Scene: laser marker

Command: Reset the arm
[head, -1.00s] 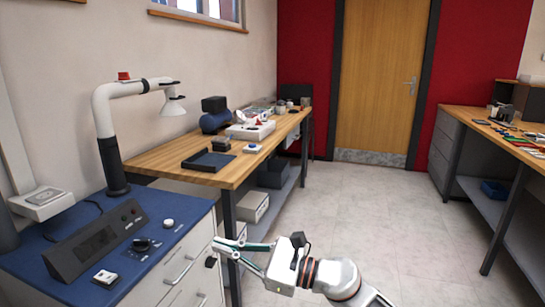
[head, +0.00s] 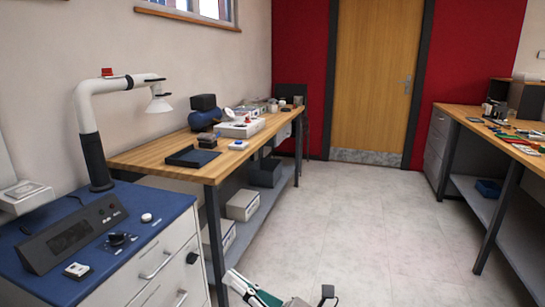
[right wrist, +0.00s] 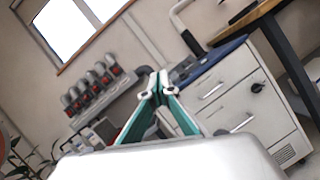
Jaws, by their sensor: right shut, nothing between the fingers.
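My right gripper (head: 243,287) shows at the bottom edge of the head view, low over the floor beside the blue-topped cabinet. Most of the right arm is below the frame. In the right wrist view the gripper's two green fingers (right wrist: 155,92) meet at their tips, shut with nothing between them. Beyond the tips, the white drawer cabinet (right wrist: 235,105) stands at the right. My left gripper is not in view.
The blue-topped cabinet (head: 150,258) with a control box (head: 75,236) and a white lamp arm (head: 82,110) stands at the left. A wooden workbench (head: 150,158) runs behind it. Another bench (head: 460,113) is at the right. The floor (head: 350,220) between is clear.

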